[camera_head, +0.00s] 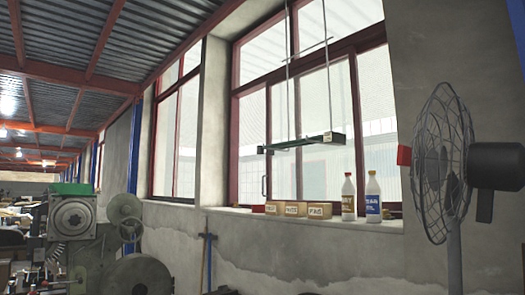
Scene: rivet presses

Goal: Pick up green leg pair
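I cannot make out a green leg pair in the head view. Neither of my grippers is in view. A grey machine (73,218) with a green top stands at the lower left; whether it is a rivet press I cannot tell.
A fan (442,160) on a stand is close at the right. Two bottles (373,197) and several small labelled boxes (272,208) are on the window sill (225,211). A lamp (302,143) hangs before the window. More machinery (133,275) fills the lower left. No floor shows clearly.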

